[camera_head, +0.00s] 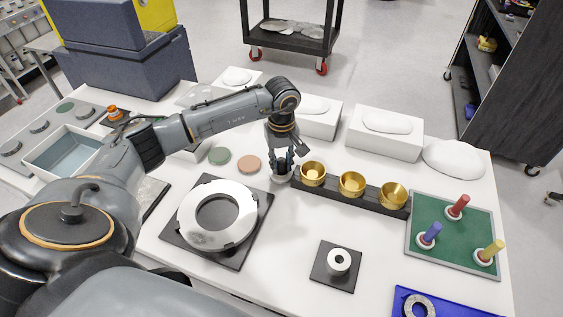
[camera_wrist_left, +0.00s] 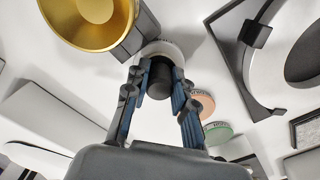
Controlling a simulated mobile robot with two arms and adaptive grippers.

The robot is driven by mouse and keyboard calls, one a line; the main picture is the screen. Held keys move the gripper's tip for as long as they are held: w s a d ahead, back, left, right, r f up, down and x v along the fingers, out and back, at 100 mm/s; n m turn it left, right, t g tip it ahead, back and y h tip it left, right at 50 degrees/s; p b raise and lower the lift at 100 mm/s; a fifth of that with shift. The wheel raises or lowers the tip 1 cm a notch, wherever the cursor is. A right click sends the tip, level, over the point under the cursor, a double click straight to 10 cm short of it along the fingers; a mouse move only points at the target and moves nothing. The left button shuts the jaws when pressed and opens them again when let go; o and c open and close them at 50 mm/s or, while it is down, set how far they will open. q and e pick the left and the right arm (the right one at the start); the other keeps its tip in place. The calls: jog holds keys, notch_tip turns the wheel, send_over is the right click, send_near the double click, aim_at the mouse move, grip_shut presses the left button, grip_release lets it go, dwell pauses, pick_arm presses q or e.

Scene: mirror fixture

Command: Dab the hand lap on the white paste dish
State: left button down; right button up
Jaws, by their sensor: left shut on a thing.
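My left gripper (camera_head: 282,163) points down near the middle of the table. In the left wrist view, its fingers (camera_wrist_left: 160,88) are shut on the dark knob of the hand lap (camera_wrist_left: 159,78). The white paste dish (camera_wrist_left: 163,48) shows as a pale round thing right at the lap's lower end. In the head view the dish (camera_head: 281,178) is mostly hidden by the fingers. I cannot tell whether the lap touches it or is just above it. My right gripper is not in view.
An orange dish (camera_head: 249,164) and a green dish (camera_head: 219,156) lie left of the gripper. A black rack with gold cups (camera_head: 313,174) stands close on the right. A large ring (camera_head: 187,215) on a black pad lies in front. Colored pegs stand on a green tray (camera_head: 430,240).

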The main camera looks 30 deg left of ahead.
aim_at(282, 160)
pick_arm(q)
jog(key=shift+r+p, duration=0.5)
jog(key=shift+r, duration=0.45)
jog(key=shift+r+p, duration=1.1)
jog(key=shift+r, duration=1.4)
